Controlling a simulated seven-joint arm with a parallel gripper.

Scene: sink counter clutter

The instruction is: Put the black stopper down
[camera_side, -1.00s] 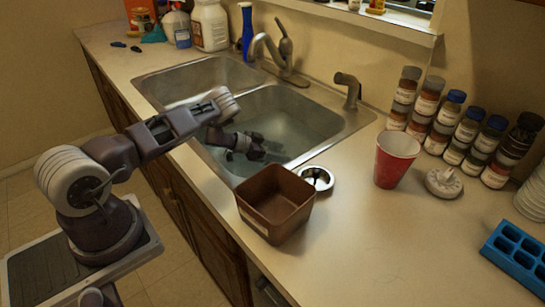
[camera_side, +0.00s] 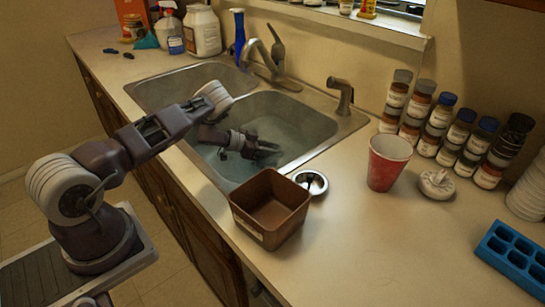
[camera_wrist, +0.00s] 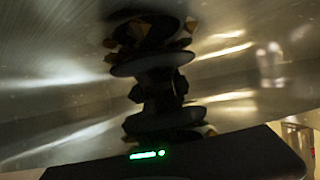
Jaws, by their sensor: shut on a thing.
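My gripper (camera_side: 268,149) is low inside the right basin of the steel sink (camera_side: 190,152), with its fingers pointing right. In the wrist view the black stopper (camera_wrist: 155,90) shows as dark, disc-like shapes beyond the gripper body. My gripper is shut on it. Dim light and possible reflections make its exact outline and the fingertips hard to separate. In the side view I cannot tell the stopper apart from the dark fingers. Whether it touches the basin is not clear.
A brown square bin (camera_side: 268,232) and a silver sink strainer (camera_side: 312,182) sit on the counter by the basin's near right edge. A red cup (camera_side: 387,164), a white lumpy object (camera_side: 437,184) and spice jars stand further right. The faucet (camera_side: 268,60) rises behind the sink.

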